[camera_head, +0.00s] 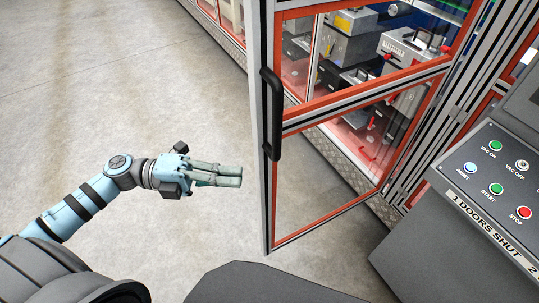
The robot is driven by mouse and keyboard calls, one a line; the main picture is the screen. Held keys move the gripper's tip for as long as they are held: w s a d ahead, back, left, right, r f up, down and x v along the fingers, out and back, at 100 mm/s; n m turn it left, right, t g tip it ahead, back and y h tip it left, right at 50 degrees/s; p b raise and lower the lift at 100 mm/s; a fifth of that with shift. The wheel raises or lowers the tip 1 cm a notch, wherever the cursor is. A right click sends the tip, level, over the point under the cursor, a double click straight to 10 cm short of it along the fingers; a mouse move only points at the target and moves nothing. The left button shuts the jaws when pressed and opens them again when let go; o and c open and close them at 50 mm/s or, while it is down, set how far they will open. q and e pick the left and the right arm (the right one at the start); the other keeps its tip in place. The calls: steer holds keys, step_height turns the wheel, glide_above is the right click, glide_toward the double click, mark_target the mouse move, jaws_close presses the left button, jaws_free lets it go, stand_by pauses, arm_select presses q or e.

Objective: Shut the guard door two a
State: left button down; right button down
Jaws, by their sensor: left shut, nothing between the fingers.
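The guard door (268,180) stands open in the middle of the head view. It has a grey metal frame, red-orange inner edging and clear panels. A black vertical handle (272,113) is fixed on its free edge. My left gripper (240,176) is shut and empty, with its fingers pointing right. In the picture its tips are just left of the door's free edge and below the handle; I cannot tell whether they touch the door. My right gripper is not in view.
A control console (480,190) with green, blue, white and red buttons stands at the right, near the door's hinge side. Machinery (365,45) shows behind the clear panels. The concrete floor (110,80) at the left is clear.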

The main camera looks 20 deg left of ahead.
arm_select(q)
steer(key=w+d+p, duration=0.1)
steer(key=w+d, duration=0.4)
steer(key=w, duration=0.1)
steer(key=shift+w+d+f, duration=0.15)
steer(key=shift+w+d, duration=0.05)
steer(key=shift+d, duration=0.2)
